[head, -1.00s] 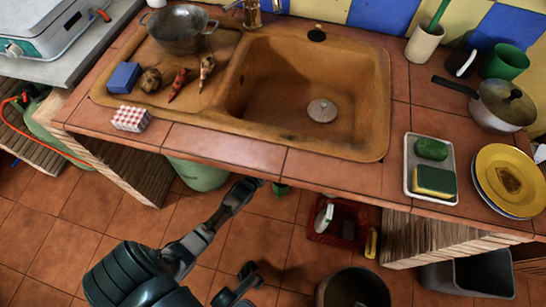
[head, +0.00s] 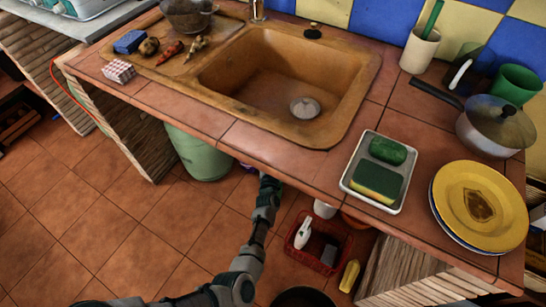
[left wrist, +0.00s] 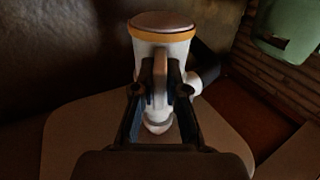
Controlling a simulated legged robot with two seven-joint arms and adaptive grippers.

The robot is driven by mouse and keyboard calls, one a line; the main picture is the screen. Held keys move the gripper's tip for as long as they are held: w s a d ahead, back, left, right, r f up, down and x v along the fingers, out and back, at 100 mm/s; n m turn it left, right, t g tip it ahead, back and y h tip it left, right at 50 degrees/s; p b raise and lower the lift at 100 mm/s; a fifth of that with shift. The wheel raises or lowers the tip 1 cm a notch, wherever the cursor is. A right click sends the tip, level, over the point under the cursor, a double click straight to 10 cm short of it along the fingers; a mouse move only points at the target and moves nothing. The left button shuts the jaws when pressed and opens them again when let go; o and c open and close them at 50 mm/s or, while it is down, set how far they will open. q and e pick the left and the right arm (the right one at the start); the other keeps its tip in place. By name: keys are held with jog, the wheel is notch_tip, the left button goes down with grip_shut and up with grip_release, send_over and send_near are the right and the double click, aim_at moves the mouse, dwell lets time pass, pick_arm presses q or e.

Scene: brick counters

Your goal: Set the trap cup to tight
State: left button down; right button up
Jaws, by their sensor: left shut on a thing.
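The trap cup (left wrist: 146,52) shows in the left wrist view as a white body with an orange ring under a brownish round top and a narrower white end at the bottom. A pale upright fin (left wrist: 160,72) stands on its near side. My left gripper (left wrist: 160,92) is shut on this fin, with one dark finger on each side. In the head view my left arm reaches under the counter below the sink (head: 245,92), and the counter hides the gripper and cup. My right gripper is not in view.
A green cylinder (head: 200,155) stands under the counter left of my arm; part of it also shows in the wrist view (left wrist: 285,35). A red basket (head: 318,255) with items and a yellow bottle (head: 349,276) are on the floor to the right. The counter edge (head: 235,135) overhangs my arm.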

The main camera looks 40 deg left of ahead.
pick_arm(q)
jog(key=shift+w+d+r+n+g+y+b, duration=0.1)
jog(key=shift+w+d+n+g+y+b, duration=0.15)
jog(key=shift+n+g+y, duration=0.2)
jog(key=shift+w+d+r+n+g+y+b, duration=0.1)
jog(key=shift+w+n+g+y, duration=0.1)
jog(key=shift+n+g+y, duration=0.25)
jog(key=c, duration=1.2)
grip_release()
jog(key=shift+w+f, duration=0.1)
jog(key=shift+f, duration=0.05)
jog(key=v, duration=0.7)
jog(key=shift+s+f, duration=0.15)
jog(key=shift+s, duration=0.1)
jog(key=shift+d, duration=0.1)
